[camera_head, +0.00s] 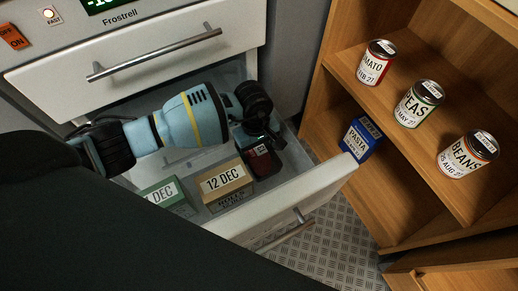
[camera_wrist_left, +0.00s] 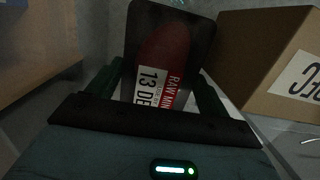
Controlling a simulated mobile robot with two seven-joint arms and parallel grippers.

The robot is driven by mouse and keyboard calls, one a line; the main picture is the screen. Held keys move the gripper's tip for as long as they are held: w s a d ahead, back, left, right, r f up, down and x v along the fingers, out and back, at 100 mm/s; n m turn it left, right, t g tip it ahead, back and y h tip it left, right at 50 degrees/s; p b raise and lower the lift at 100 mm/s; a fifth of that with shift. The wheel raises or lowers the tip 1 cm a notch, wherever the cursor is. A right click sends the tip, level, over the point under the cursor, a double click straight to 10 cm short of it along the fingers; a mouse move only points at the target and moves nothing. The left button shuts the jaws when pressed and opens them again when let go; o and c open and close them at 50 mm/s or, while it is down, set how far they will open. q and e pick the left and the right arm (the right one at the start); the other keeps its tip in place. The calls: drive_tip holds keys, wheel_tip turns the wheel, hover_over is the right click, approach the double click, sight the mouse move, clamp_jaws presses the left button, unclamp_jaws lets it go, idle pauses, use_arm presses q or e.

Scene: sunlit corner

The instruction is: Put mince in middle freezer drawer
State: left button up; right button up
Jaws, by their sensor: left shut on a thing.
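The mince (camera_head: 264,160) is a dark pack with red meat and a white label. In the left wrist view the mince (camera_wrist_left: 165,60) shows the words "RAW MIN" and "13 DE". My left gripper (camera_head: 262,139) is shut on the mince and is down inside the open freezer drawer (camera_head: 318,192). In the left wrist view my left gripper (camera_wrist_left: 158,95) has a finger on each side of the pack. Whether the pack touches the drawer floor I cannot tell. My right gripper is not in view.
A brown box (camera_head: 225,184) marked "12 DEC" and a green box (camera_head: 167,195) lie in the same drawer. A closed drawer (camera_head: 150,60) is above. A wooden shelf (camera_head: 345,50) with tins and a blue pasta box (camera_head: 361,139) stands at right.

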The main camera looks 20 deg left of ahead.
sight(256, 149)
use_arm(q)
drive_tip(key=shift+w, duration=0.1)
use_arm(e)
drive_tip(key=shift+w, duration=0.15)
use_arm(q)
drive_tip(key=shift+f, duration=0.1)
drive_tip(key=shift+f, duration=0.15)
drive_tip(key=o, duration=1.1)
drive_tip(key=shift+c, duration=0.2)
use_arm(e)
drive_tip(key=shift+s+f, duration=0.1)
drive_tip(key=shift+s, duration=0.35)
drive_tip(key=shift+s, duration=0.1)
use_arm(q)
wheel_tip(256, 149, up, 12)
drive_tip(key=a+p, duration=0.1)
drive_tip(key=p, duration=0.2)
drive_tip(key=shift+w+r+p, duration=0.2)
drive_tip(key=shift+w+p, duration=0.1)
drive_tip(key=shift+w, duration=0.05)
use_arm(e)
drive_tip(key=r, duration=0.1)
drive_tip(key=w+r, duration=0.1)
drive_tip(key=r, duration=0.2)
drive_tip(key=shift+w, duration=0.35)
